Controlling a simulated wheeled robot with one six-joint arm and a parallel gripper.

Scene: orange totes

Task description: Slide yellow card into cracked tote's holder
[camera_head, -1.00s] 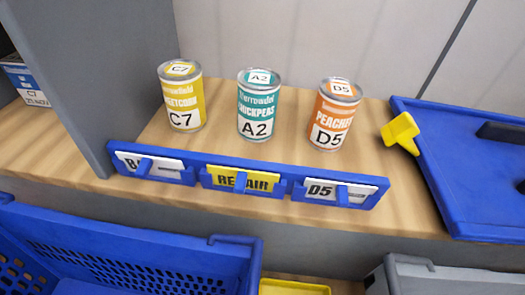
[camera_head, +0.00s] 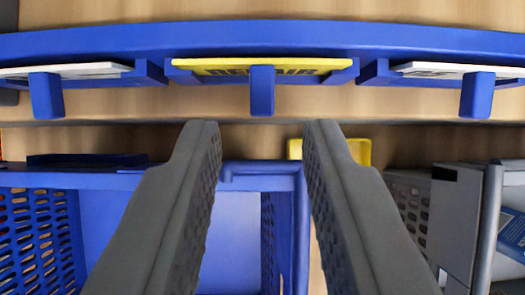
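The yellow card (camera_head: 215,67) sits in the middle slot of a long blue rack (camera_head: 130,38) at the top, behind a blue tab (camera_head: 262,92). Its lettering is foreshortened and hard to read now; the earlier view showed "REPAIR". My gripper (camera_head: 264,130) is open and empty. Its two dark grey fingers reach up from the bottom, with their tips below the tab in the picture and apart from the card. A blue tote (camera_head: 140,182) lies lower left and behind the fingers. No crack shows on any tote, so I cannot tell which is the cracked one.
White cards sit left (camera_head: 100,70) and right (camera_head: 425,69) of the yellow one, each behind its own blue tab. A grey tote (camera_head: 459,215) is at lower right. A yellow object (camera_head: 359,151), partly hidden by the right finger, lies below the shelf edge.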

